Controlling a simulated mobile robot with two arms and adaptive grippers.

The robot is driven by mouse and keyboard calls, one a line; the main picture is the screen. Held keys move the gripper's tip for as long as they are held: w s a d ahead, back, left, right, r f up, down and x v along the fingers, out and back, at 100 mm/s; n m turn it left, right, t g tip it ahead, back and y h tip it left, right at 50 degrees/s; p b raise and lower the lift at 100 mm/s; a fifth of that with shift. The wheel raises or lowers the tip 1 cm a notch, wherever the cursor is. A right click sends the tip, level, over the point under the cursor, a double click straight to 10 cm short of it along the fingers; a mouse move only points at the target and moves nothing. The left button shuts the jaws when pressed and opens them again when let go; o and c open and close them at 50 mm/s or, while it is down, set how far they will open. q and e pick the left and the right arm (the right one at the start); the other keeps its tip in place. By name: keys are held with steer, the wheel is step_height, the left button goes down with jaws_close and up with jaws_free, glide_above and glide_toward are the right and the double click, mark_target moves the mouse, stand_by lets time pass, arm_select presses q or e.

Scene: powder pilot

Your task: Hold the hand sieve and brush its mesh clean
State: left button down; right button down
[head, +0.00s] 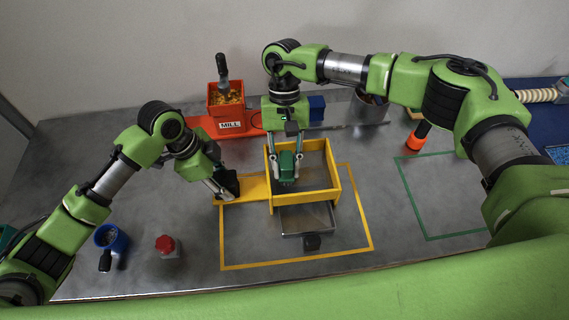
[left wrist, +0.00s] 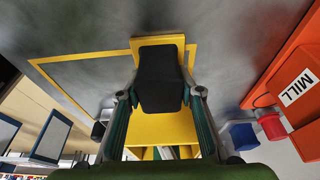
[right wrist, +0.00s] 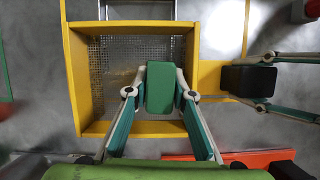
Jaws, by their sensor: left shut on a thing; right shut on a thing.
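The yellow-framed hand sieve (head: 334,176) lies at the middle of the table, its mesh (right wrist: 115,55) facing up with a faint pale patch of residue. My left gripper (head: 222,191) is shut on the black grip (left wrist: 160,75) of the sieve's yellow handle (head: 255,188), at the sieve's left. My right gripper (head: 286,176) points down into the frame, shut on a green brush (right wrist: 160,88). The brush is over the mesh near the frame's back side; its bristles are hidden, so I cannot tell whether it touches the mesh.
A grey metal drawer (head: 305,218) with a black knob (head: 312,242) sticks out in front of the sieve, inside a yellow outline. The orange mill (head: 229,126) stands behind. A blue cup (head: 111,238) and red-capped jar (head: 167,246) stand front left. The green outline's area, right, is clear.

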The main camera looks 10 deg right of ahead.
arm_select(q)
steer(key=shift+r, duration=0.1)
arm_select(e)
steer(key=shift+s+d+f, duration=0.1)
steer(key=shift+d+f, duration=0.05)
steer(key=shift+d, duration=3.85)
steer(key=shift+a, duration=4.35)
steer(key=shift+d, duration=0.2)
